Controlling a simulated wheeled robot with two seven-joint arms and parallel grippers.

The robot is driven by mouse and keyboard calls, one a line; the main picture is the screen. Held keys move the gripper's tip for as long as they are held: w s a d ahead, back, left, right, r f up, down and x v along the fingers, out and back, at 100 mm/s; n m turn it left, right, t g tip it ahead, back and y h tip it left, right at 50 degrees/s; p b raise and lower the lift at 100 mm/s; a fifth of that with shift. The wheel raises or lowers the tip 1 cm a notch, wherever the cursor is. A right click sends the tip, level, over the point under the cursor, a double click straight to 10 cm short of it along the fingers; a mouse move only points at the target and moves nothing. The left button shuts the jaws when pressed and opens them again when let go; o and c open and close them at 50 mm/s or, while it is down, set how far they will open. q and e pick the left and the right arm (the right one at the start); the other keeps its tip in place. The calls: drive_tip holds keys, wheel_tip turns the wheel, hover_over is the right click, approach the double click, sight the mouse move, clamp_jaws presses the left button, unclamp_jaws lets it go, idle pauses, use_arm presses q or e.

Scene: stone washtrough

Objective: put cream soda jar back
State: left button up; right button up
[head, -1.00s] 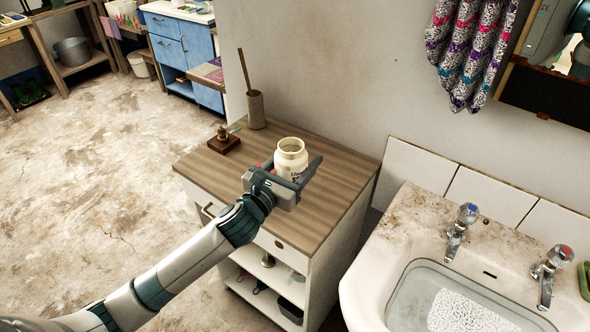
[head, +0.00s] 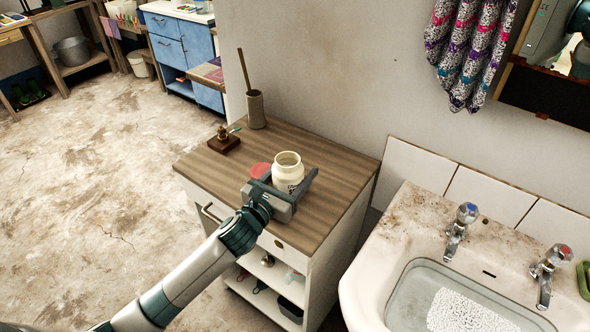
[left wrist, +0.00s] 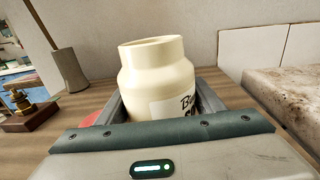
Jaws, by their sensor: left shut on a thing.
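A cream jar (head: 288,172) with a white label and an open mouth stands upright at the cabinet's wooden top (head: 325,160). My left gripper (head: 290,190) is shut on the jar, with a finger on each side of its body. In the left wrist view the jar (left wrist: 157,80) rises between the fingers, and the gripper body hides its base. I cannot tell whether the base touches the wood. A flat red disc (head: 260,170) lies on the top just left of the jar. My right gripper is not in view.
A brown holder with a stick (head: 256,108) and a small brass piece on a wooden block (head: 223,140) stand at the back left of the top. A sink with taps (head: 400,225) is to the right. The wall is behind.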

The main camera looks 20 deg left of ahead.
use_arm(q)
drive_tip(key=shift+r, duration=0.1)
drive_tip(key=shift+f, duration=0.2)
drive_tip(key=o, duration=1.4)
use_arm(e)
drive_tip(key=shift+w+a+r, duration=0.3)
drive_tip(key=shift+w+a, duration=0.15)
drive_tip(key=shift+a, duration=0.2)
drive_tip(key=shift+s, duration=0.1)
